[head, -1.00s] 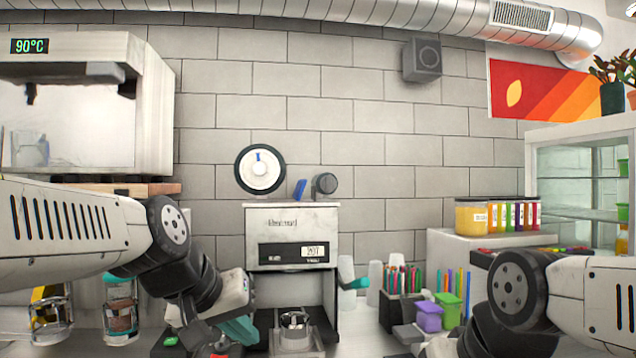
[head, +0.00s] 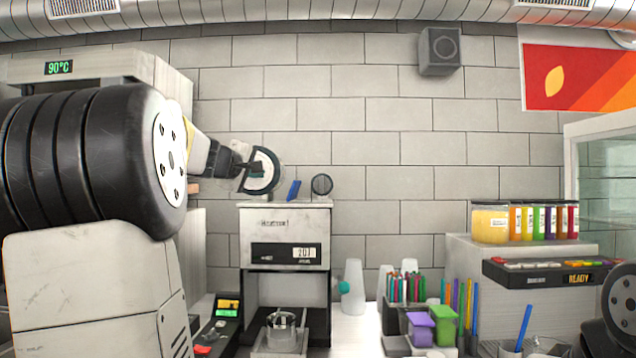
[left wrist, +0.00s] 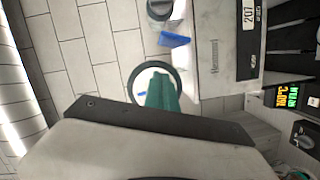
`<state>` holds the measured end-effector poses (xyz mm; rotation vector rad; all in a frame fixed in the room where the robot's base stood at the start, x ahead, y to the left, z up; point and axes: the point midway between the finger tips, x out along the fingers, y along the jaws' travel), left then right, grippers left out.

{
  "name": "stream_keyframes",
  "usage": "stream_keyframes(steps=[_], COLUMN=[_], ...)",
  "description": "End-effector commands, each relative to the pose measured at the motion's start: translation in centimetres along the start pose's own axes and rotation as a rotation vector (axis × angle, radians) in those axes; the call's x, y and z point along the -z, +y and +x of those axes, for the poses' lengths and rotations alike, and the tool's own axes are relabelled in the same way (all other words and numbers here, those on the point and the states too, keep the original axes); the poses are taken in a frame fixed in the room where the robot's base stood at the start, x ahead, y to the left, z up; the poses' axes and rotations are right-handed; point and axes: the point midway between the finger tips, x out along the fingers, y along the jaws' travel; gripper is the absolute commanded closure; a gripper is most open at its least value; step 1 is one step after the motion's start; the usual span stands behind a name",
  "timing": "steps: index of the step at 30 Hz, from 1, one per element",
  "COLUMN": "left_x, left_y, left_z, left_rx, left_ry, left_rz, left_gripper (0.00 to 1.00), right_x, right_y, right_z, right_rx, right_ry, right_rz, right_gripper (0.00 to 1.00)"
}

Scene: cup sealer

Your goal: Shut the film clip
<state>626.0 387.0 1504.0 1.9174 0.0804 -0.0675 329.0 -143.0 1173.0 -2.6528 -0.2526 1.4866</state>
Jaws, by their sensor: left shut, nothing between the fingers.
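The film clip (head: 294,190) is a small blue flap standing tilted on top of the cup sealer (head: 285,222), between the film roll (head: 274,178) and a dark round part (head: 321,184). The clip also shows in the left wrist view (left wrist: 174,39), beside the white, dark-rimmed roll. My left gripper (head: 256,168) is in front of the roll, left of the clip and apart from it. Its teal fingers (left wrist: 163,92) are shut and empty, and cover part of the roll. Whether they touch the roll I cannot tell. My right gripper is out of view.
A metal cup holder (head: 282,330) sits in the sealer's bay. White cups (head: 352,287), a pen holder and purple (head: 420,329) and green boxes stand to the right. A small panel with a lit screen (head: 228,308) is at the left. The wall above the sealer is clear.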

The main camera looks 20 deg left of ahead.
Motion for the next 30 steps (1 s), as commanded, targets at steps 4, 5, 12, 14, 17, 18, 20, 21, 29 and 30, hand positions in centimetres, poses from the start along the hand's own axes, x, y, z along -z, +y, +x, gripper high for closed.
stream_keyframes(steps=[4,5,12,14,17,18,20,21,29,30], left_x=[0.2,0.2,0.1,0.1,0.0,0.1,0.0,0.0,-0.3,-1.2], left_y=[0.0,0.0,0.0,0.0,-0.1,-0.1,-0.1,-0.1,0.1,0.2], left_z=[0.0,0.0,0.4,0.9,2.4,3.1,4.4,5.3,10.5,10.4], left_rx=[-0.002,-0.002,-0.001,-0.001,-0.001,-0.001,0.0,-0.001,-0.002,-0.004], left_ry=[0.004,0.003,0.001,0.0,-0.001,-0.001,-0.002,-0.002,-0.002,-0.003], left_rz=[-0.003,-0.003,-0.003,-0.003,-0.004,-0.005,-0.003,-0.004,-0.003,-0.003], left_gripper=[1.0,1.0,1.0,1.0,1.0,1.0,1.0,1.0,1.0,1.0], right_x=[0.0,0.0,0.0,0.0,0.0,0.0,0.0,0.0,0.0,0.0], right_y=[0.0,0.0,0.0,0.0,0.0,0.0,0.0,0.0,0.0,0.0], right_z=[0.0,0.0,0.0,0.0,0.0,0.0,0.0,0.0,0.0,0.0], right_rx=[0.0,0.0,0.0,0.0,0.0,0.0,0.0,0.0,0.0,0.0], right_ry=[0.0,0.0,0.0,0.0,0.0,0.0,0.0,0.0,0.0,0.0], right_rz=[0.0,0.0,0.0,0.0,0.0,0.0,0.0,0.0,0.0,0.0], right_gripper=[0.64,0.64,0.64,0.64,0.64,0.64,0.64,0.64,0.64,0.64])
